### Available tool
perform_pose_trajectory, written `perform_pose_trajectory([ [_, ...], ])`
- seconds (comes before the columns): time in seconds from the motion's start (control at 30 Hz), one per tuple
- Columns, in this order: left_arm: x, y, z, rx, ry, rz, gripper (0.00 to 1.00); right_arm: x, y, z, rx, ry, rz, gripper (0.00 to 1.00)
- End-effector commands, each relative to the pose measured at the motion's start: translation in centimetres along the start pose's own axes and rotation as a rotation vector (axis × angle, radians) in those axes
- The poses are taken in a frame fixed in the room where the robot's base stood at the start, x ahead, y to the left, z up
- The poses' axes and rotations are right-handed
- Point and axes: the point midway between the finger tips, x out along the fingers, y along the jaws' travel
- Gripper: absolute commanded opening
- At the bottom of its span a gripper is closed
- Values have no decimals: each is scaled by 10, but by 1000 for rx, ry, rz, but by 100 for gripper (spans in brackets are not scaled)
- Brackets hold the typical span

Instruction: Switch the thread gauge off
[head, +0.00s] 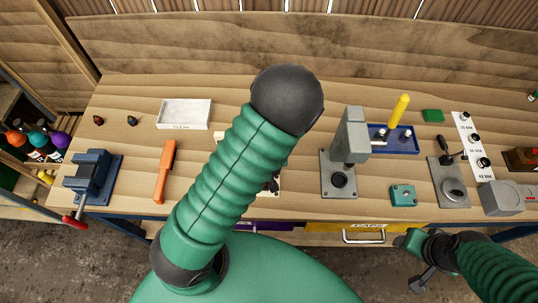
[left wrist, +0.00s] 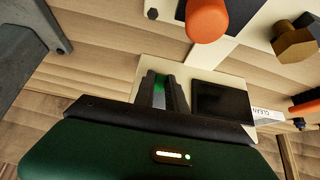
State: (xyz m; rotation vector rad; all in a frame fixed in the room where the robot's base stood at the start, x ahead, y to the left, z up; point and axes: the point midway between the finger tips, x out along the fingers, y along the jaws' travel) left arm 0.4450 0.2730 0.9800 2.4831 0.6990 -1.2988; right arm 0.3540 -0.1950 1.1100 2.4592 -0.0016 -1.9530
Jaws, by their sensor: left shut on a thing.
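A pale plate with a dark screen (left wrist: 222,103), likely the thread gauge, lies at the middle of the left wrist view. My left gripper (left wrist: 160,92) reaches over this plate beside the screen, with its fingers shut on a small green-lit part between them. The held part is mostly hidden by the fingers. In the head view my left arm covers this spot, and only a bit of the pale plate shows beside it. My right gripper (head: 412,262) is low at the right, in front of the table edge; its fingers are not clear.
An orange knob (left wrist: 207,18) and a brass hex piece (left wrist: 295,42) are close by. On the wooden bench are a blue vise (head: 92,177), an orange-handled tool (head: 165,170), a white tray (head: 184,114), a grey press (head: 350,135) and a blue tray (head: 408,147).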

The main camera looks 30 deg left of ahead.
Motion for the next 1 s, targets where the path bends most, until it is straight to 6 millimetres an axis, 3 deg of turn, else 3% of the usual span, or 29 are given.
perform_pose_trajectory([
  [0.03,7,0,13,9,20,-2,0,14,0,3,0,0,0,52],
  [0.3,9,-1,15,9,195,-3,0,34,0,8,0,0,0,52],
  [1.0,10,-1,14,4,303,-2,0,41,0,10,0,0,0,52],
])
